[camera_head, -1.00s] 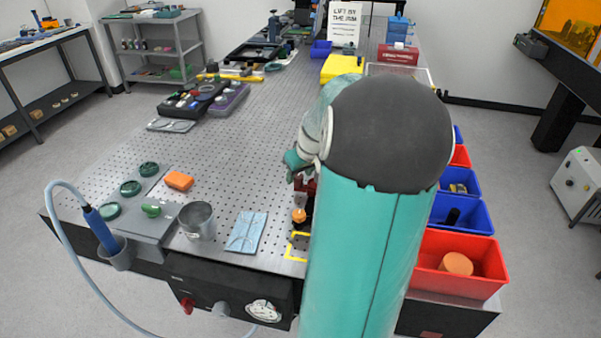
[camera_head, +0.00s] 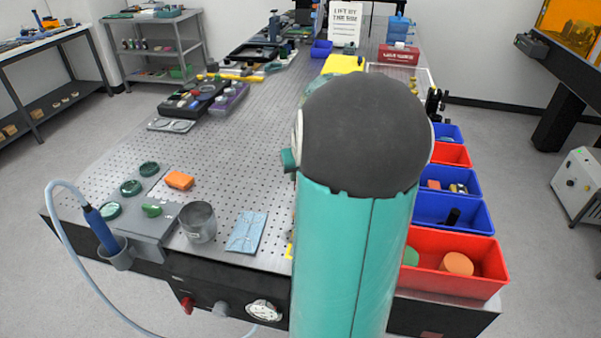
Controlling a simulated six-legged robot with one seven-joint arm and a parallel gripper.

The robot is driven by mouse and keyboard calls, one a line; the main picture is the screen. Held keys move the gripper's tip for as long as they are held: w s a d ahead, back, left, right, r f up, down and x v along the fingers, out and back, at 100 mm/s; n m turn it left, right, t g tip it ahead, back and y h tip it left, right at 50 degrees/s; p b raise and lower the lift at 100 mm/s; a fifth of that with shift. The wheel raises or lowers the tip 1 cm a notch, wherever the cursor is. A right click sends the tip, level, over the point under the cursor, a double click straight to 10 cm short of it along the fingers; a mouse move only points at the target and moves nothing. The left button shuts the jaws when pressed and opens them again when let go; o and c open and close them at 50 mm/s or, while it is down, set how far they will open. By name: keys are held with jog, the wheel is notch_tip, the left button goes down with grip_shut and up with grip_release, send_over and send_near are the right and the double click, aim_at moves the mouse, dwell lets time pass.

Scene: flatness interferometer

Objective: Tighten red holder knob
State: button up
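My teal arm with its dark rounded joint fills the middle of the view and hides the bench behind it. My gripper is not visible; only a small teal part of my arm shows at the joint's left edge. The holder with its red knob cannot be made out now; the spot where a small red and orange item stood earlier is behind my arm. A red knob (camera_head: 187,305) shows on the bench's front panel, beside a pressure gauge (camera_head: 264,311); I cannot tell whether it belongs to any holder.
A metal cup (camera_head: 198,221), a blue cloth (camera_head: 246,232) and an orange block (camera_head: 179,180) lie near the front left. Red and blue bins (camera_head: 490,262) line the right edge. A black device (camera_head: 435,103) stands beyond my joint.

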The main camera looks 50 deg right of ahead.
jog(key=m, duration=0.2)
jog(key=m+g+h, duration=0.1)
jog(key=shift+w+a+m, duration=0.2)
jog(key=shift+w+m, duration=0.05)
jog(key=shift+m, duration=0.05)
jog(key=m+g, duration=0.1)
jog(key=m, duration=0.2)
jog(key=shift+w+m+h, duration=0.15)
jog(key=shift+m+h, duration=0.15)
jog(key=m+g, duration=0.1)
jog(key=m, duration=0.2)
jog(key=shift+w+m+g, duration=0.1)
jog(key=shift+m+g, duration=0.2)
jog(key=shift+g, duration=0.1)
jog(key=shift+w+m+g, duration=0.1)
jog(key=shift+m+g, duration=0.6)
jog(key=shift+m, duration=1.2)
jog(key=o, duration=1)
